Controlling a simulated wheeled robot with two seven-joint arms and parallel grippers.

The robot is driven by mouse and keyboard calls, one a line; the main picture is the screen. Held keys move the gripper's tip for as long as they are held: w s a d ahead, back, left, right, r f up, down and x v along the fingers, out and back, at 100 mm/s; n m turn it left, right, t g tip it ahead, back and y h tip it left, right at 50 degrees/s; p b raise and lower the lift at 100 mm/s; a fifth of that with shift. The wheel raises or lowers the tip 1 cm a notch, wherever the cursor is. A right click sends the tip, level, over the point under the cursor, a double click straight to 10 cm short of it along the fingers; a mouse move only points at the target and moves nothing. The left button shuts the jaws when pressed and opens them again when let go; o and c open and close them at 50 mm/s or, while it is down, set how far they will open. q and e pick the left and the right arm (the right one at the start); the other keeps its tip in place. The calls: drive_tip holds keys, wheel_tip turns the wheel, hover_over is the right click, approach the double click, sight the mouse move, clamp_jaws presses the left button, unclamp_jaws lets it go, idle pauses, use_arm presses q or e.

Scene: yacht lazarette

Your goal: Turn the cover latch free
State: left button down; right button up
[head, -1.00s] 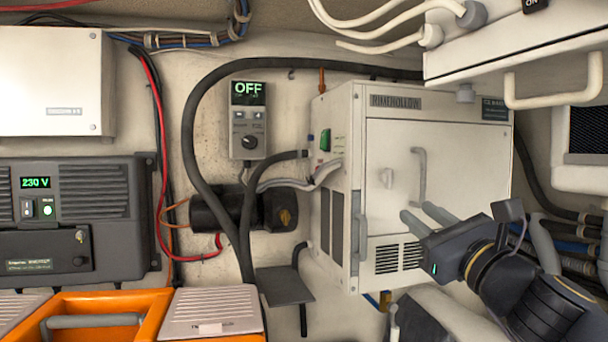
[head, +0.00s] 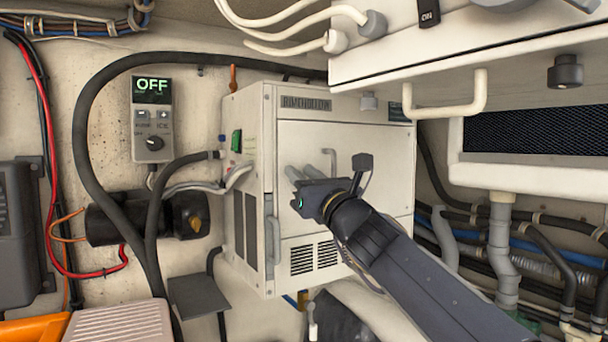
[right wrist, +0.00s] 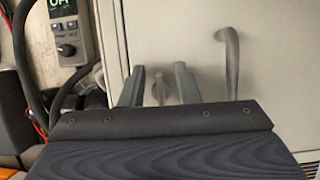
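The cream cover (head: 375,145) is the front panel of a box-shaped unit labelled RIMEHOLLOW, and it is closed. The cover latch (right wrist: 161,91) is a small pale knob on that panel, seen in the right wrist view. It sits between the two fingers of my right gripper (right wrist: 160,80), with a gap visible on both sides. In the head view my right gripper (head: 303,173) reaches the cover from the right, and its fingers hide the latch. A curved grey handle (right wrist: 231,62) is just right of the fingers. My left gripper is not in view.
A control panel (head: 151,118) reading OFF hangs left of the unit. A white cabinet with a handle (head: 448,108) overhangs at upper right. Black hoses (head: 82,140) loop at the left, and pipes (head: 507,250) run at the right.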

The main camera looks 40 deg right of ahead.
drive_tip(key=shift+s, duration=0.1)
clamp_jaws()
drive_tip(key=shift+f+n, duration=0.1)
drive_tip(key=shift+n, duration=0.3)
drive_tip(key=n+g+y, duration=0.1)
drive_tip(key=n+y, duration=0.1)
drive_tip(key=n, duration=0.3)
drive_tip(key=n+g+y+p, duration=0.1)
drive_tip(key=n+y, duration=0.1)
drive_tip(key=n, duration=0.4)
drive_tip(key=a+n+g+y+p, duration=0.1)
drive_tip(key=n+y, duration=0.2)
drive_tip(key=n, duration=0.2)
drive_tip(key=shift+f+n, duration=0.4)
drive_tip(key=n+g, duration=0.1)
drive_tip(key=n, duration=0.1)
drive_tip(key=n+g+p, duration=0.1)
drive_tip(key=n, duration=0.1)
drive_tip(key=shift+a+f+n, duration=0.1)
drive_tip(key=shift+f+n, duration=0.05)
drive_tip(key=shift+n, duration=0.25)
drive_tip(key=shift+p, duration=0.3)
